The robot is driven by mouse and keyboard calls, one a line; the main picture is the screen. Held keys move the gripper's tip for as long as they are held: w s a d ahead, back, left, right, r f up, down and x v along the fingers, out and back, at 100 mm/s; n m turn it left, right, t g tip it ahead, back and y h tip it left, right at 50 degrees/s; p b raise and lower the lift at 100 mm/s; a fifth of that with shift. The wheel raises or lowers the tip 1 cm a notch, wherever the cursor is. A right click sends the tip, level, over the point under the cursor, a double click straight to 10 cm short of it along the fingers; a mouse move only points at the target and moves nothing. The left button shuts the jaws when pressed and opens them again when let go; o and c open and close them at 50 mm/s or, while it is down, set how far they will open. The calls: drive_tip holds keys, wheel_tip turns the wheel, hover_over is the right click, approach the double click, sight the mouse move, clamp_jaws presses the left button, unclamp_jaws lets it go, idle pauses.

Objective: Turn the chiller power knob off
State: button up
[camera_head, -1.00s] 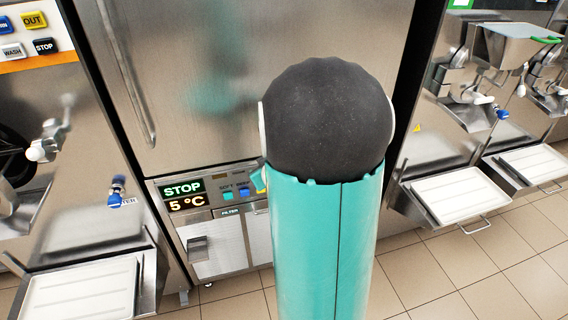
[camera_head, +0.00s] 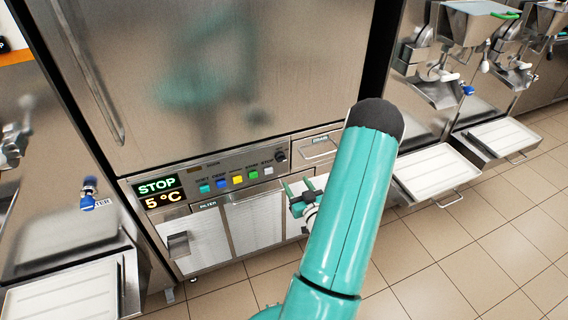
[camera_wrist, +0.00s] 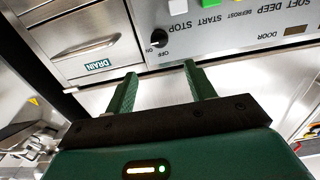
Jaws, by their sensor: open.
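The chiller power knob (camera_head: 281,156) is a small black dial at the right end of the chiller's control panel (camera_head: 222,173). In the wrist view the knob (camera_wrist: 158,38) appears upside down, with "OFF" printed beside it; I cannot tell its exact setting. My gripper (camera_head: 298,184) is below the panel, near its right end. In the wrist view my gripper (camera_wrist: 160,69) has two green fingers spread apart with nothing between them. The knob lies just beyond the fingertips, roughly centred between them and apart from them.
The chiller display (camera_head: 160,193) reads STOP and 5 °C. Coloured buttons (camera_head: 237,180) line the panel left of the knob. A DRAIN drawer (camera_wrist: 95,45) adjoins the knob. Batch freezers with white trays (camera_head: 430,172) stand at right; the tiled floor in front is clear.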

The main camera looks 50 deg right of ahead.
sight(282, 160)
drive_tip(key=x, duration=1.2)
drive_tip(key=shift+c, duration=0.2)
drive_tip(key=c, duration=0.9)
